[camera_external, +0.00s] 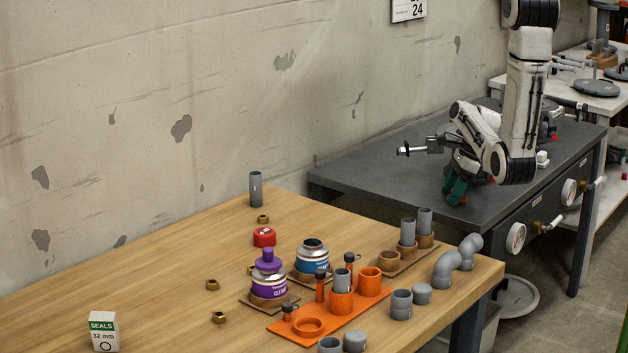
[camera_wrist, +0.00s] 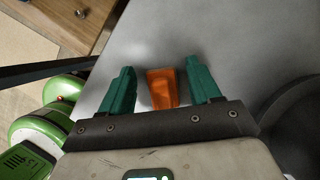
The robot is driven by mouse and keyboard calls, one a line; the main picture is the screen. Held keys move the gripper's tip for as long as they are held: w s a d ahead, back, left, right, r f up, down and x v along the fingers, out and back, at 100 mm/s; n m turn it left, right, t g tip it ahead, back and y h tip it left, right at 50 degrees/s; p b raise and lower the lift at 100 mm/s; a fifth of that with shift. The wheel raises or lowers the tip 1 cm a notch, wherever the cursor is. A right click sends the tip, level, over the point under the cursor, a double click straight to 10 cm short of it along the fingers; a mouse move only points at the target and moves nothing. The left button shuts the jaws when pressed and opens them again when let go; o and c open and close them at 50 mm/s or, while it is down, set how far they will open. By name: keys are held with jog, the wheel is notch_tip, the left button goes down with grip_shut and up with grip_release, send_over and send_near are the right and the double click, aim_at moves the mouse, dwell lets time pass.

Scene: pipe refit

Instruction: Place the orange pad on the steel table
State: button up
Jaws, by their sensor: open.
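The dark grey steel table (camera_external: 400,150) stands at the right, beyond the wooden table. My gripper (camera_external: 455,196), with teal fingers, is low over its top and points down. In the wrist view my gripper (camera_wrist: 159,96) is open, with its fingers apart. The orange pad (camera_wrist: 161,88), a small orange block, lies between the fingers on the grey surface, with a gap visible on either side. In the external view the pad is hidden by my gripper and arm.
The wooden table (camera_external: 130,270) holds an orange tray (camera_external: 340,322) with pipe pieces, a red cap (camera_external: 264,237), two cans, brass nuts and a seals box (camera_external: 104,332). Gauges (camera_external: 516,238) hang on the steel table's front. Much of the steel top left of my gripper is clear.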

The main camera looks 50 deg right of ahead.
jog(key=v, duration=1.2)
jog(key=s+a+f+n+g+h, duration=0.1)
jog(key=s+a+n, duration=0.2)
jog(key=a+n, duration=0.6)
jog(key=s+a+n+g+h, duration=0.1)
jog(key=s+a+n, duration=0.3)
jog(key=a+n, duration=0.6)
jog(key=n+h, duration=0.1)
jog(key=n, duration=0.6)
jog(key=shift+s+a+f+p, duration=0.2)
jog(key=shift+a+f+p, duration=0.05)
jog(key=shift+f+p, duration=0.15)
